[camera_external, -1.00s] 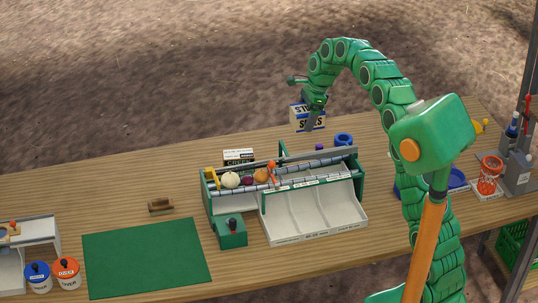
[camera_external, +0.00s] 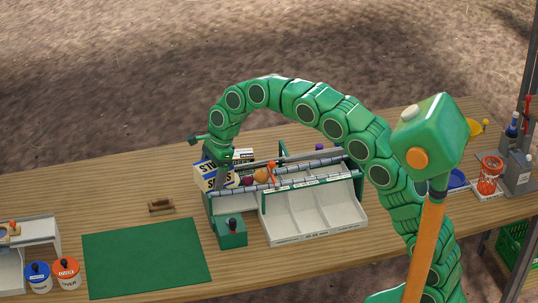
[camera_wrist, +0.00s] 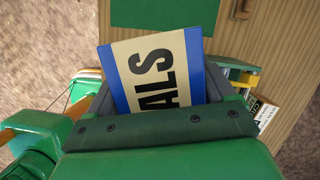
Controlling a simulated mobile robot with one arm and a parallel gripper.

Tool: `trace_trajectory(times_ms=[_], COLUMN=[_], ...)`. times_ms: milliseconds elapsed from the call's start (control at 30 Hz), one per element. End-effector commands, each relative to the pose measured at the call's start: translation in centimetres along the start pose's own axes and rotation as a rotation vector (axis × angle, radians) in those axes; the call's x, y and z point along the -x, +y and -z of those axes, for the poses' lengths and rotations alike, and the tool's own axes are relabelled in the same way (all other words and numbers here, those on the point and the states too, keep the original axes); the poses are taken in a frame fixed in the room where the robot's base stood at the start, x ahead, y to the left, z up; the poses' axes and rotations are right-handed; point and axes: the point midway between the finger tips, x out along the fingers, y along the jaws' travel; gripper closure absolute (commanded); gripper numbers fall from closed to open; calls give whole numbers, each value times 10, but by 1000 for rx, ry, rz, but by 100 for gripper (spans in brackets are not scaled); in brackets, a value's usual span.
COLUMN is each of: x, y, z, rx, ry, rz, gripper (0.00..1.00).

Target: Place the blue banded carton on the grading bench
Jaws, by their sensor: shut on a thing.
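The blue banded carton (camera_external: 208,176) is cream with blue bands and dark lettering. My gripper (camera_external: 226,170) is shut on it and holds it tilted at the left end of the green grading machine (camera_external: 228,205). In the wrist view the carton (camera_wrist: 158,70) sits between the grey jaws (camera_wrist: 160,105), its lettered face toward the camera. The wooden bench (camera_external: 120,186) spreads below, with a green mat (camera_external: 146,258) at its front left. I cannot tell whether the carton touches the machine.
A small wooden block (camera_external: 161,205) lies behind the mat. Blue (camera_external: 38,274) and orange (camera_external: 66,272) lidded pots stand at the front left. White sloping trays (camera_external: 312,212) front the machine. The mat and the wood behind it are mostly clear.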

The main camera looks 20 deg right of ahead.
Motion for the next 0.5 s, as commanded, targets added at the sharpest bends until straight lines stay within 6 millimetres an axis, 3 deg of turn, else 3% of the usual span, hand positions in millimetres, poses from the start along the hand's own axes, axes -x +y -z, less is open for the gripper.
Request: trace_trajectory(times_ms=[33, 200, 500], x=[-6, -23, -41], y=[12, 47, 93], z=[-19, -68, -122], rx=[18, 57, 101], ry=[0, 0, -2], rz=[-6, -17, -31], gripper=[59, 59, 59])
